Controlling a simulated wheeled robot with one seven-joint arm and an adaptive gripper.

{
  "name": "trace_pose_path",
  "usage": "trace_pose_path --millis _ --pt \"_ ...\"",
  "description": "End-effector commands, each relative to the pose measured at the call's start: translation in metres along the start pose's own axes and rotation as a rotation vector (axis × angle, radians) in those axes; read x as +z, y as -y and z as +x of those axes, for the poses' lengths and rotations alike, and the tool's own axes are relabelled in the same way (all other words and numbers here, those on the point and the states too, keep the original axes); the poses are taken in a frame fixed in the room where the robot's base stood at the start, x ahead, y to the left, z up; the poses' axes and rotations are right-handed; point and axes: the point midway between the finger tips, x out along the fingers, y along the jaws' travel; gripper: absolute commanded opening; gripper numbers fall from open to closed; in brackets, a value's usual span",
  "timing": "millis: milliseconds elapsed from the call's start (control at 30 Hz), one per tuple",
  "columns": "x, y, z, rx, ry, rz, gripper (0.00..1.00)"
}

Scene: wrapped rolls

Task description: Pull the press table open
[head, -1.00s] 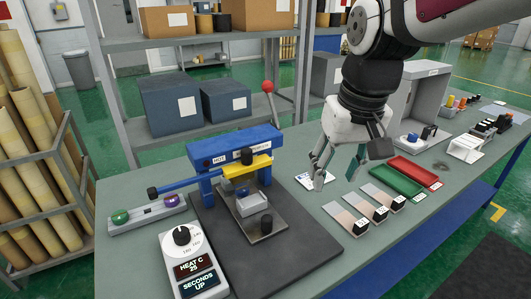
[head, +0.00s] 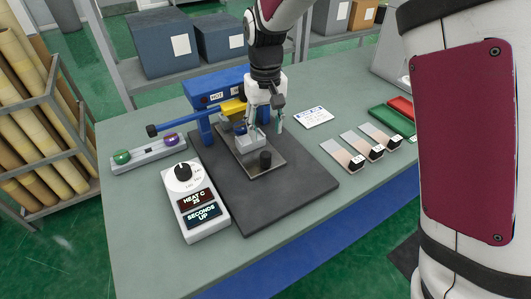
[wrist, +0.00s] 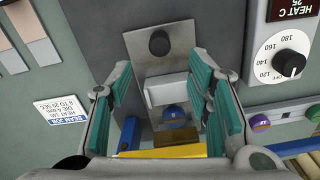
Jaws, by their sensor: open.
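The press table is a flat metal plate (head: 254,173) with a dark upright knob (head: 265,160) near its front end and a pale block (head: 249,145) on it. In the wrist view the plate (wrist: 178,63), knob (wrist: 159,43) and block (wrist: 168,90) show clearly. The blue press frame (head: 213,92) with its yellow bar (head: 232,107) stands behind. My gripper (head: 265,128) is open and empty, pointing down over the plate. In the wrist view its teal-padded fingers (wrist: 168,78) spread on either side of the block, apart from the knob. Whether they touch the plate cannot be told.
The press stands on a dark mat (head: 312,182). A white heat controller (head: 195,203) is at its left front, a tray with a green and a purple knob (head: 148,153) at left. Sample strips (head: 352,148), a label card (head: 313,117) and green and red trays (head: 391,121) lie right.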

Motion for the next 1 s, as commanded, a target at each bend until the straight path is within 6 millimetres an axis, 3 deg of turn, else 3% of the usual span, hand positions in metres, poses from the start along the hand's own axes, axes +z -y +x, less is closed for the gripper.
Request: trace_pose_path --millis 300,500,967,1000 --pt "0.001 0.000 0.064 0.001 0.004 -0.001 0.46" --pt "0.001 0.000 0.090 0.000 0.002 0.000 0.46" --pt "0.000 0.000 0.102 0.000 -0.001 -0.001 0.46" --pt "0.000 0.000 0.102 0.000 -0.001 -0.001 0.39"
